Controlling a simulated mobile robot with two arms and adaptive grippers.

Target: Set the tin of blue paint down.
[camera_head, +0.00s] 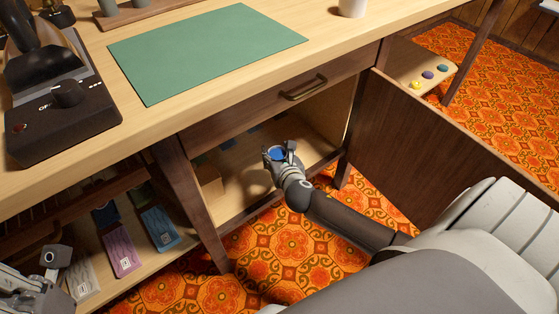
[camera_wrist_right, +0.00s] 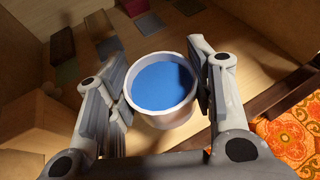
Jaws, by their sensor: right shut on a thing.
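The tin of blue paint (camera_wrist_right: 160,88) is a pale round tin, open at the top, with blue paint inside. It is roughly upright between the fingers of my right gripper (camera_wrist_right: 162,92), which is shut on it. In the head view the tin (camera_head: 277,153) shows small in my right gripper (camera_head: 279,155), in the open cabinet below the drawer. The wooden cabinet floor (camera_head: 239,193) lies beneath it. I cannot tell whether the tin touches that floor. My left gripper (camera_head: 47,271) is partly in view at the lower left, and its fingers are unclear.
The drawer (camera_head: 262,101) is closed above my right gripper. The cabinet door (camera_head: 420,140) stands open on the right. A wooden block (camera_head: 208,180) is at the cabinet's left side. Coloured flat pieces (camera_wrist_right: 107,46) lie farther inside. The worktop bears a green mat (camera_head: 205,50).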

